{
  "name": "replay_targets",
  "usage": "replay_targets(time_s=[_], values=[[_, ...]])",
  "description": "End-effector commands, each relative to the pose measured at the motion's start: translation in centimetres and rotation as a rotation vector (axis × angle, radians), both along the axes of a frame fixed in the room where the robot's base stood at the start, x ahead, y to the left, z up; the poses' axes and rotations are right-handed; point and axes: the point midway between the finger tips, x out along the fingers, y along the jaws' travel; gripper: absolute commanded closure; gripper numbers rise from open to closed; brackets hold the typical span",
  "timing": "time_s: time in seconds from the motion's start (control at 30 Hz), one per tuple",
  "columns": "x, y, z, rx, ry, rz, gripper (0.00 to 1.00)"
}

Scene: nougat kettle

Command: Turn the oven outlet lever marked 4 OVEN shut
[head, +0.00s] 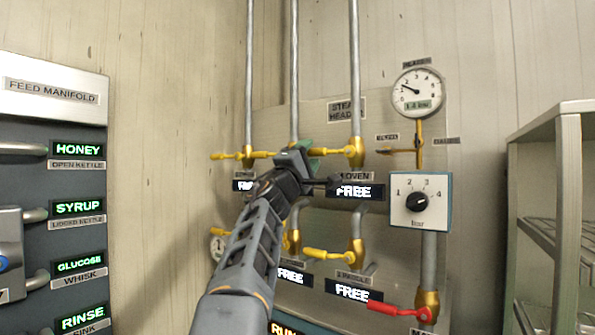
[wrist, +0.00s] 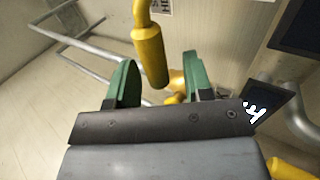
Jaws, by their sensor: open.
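The oven outlet lever (head: 336,151) is yellow and lies horizontal, reaching left from its brass valve on the steam header panel. Below it are a plate (head: 356,176) reading OVEN, its number not legible, and a lit FREE display (head: 356,192). My gripper (head: 303,150) is at the lever's left, free end and hides part of that area. In the wrist view my gripper (wrist: 159,62) is open, its green fingers on either side of a yellow lever grip (wrist: 150,58). I cannot tell whether a finger touches it.
Another yellow lever (head: 228,155) lies left of my gripper. Lower yellow levers (head: 328,254) and a red lever (head: 396,309) are on the same panel. A dial box (head: 421,200) and round gauge (head: 417,91) are at right. The feed manifold (head: 52,90) stands left, a shelf rack (head: 560,150) right.

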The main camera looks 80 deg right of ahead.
Motion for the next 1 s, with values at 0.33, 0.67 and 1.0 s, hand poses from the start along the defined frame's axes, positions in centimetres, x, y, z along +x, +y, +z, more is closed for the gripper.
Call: replay_targets(time_s=[0.33,0.67,1.0], values=[[1.8,5.4,-4.2,-0.002,0.0,0.003,0.53],[3.1,9.3,-6.7,-0.001,0.0,0.001,0.53],[3.4,10.3,-7.3,-0.001,0.0,0.0,0.53]])
